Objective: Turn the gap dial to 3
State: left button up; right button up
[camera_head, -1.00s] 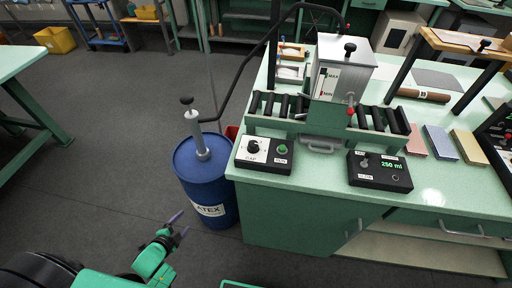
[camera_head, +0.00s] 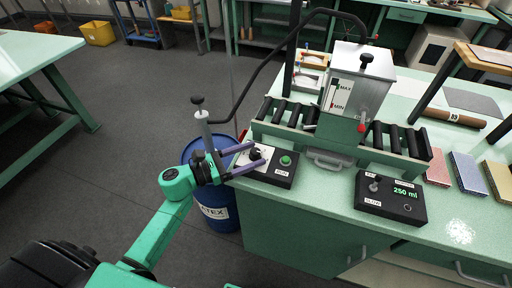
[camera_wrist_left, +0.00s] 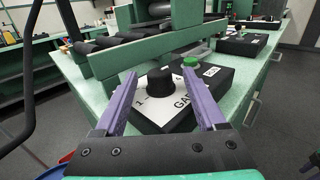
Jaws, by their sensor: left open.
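The gap dial (camera_wrist_left: 160,81) is a black knob on a white plate marked GAP, on a black control box (camera_wrist_left: 218,78). In the left wrist view a "1" shows left of the knob; the other numbers are partly hidden or too small to read. My left gripper (camera_wrist_left: 167,98) is open, with one purple finger on each side of the knob and a gap to it. In the head view my left gripper (camera_head: 246,160) reaches over the box's left end and partly covers the dial (camera_head: 259,154).
A green button (camera_head: 286,160) sits right of the dial. The roller frame (camera_head: 340,143) with a metal hopper (camera_head: 358,80) rises behind. A blue drum (camera_head: 215,206) with a pump stands beside the bench's left edge.

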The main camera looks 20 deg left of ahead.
pick_arm(q)
jog(key=shift+x, duration=0.8)
pick_arm(e)
jog(key=shift+w+d+r, duration=0.1)
jog(key=shift+d+r, duration=0.1)
jog(key=shift+r, duration=0.05)
pick_arm(q)
grip_shut()
pick_arm(e)
jog(key=shift+d, duration=0.1)
